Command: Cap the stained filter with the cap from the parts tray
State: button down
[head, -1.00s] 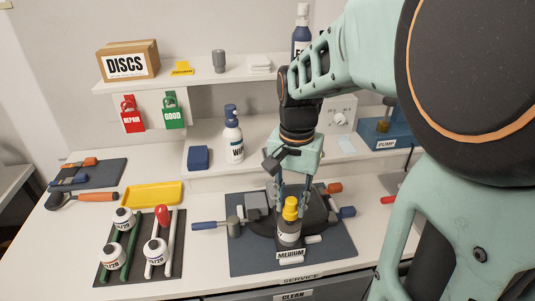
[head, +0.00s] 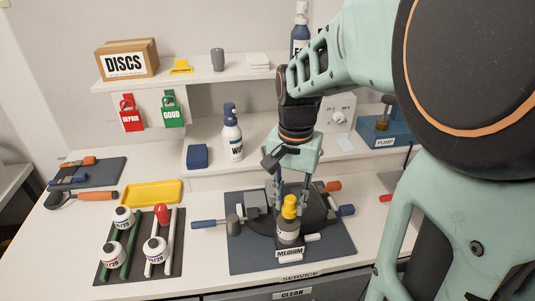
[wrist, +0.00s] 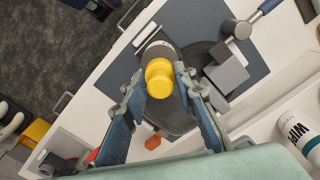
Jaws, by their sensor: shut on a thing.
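My gripper (head: 290,199) points down over the dark blue mat (head: 240,258). It is shut on a yellow cap (head: 289,209), which also shows between the fingers in the wrist view (wrist: 159,80). Directly under the cap is an upright grey cylindrical body (head: 288,232), behind a label reading MEDIUM. I cannot tell whether the cap is seated on it or only touching.
A blue-handled hammer-like tool (head: 210,224) lies left of the cylinder, and a dark round base (head: 318,210) is behind it. A WIPE bottle (head: 232,140) stands behind on a raised ledge. The pump (head: 382,131) is at the right.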

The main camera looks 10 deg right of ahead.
aim_at(291, 198)
jog(key=shift+f+b, duration=0.85)
jog(key=shift+f, duration=0.4)
dwell(0.3)
jog(key=c, duration=1.5)
grip_release()
jog(key=shift+r, duration=0.1)
notch_tip(291, 198, up, 12)
jog(key=shift+f, duration=0.1)
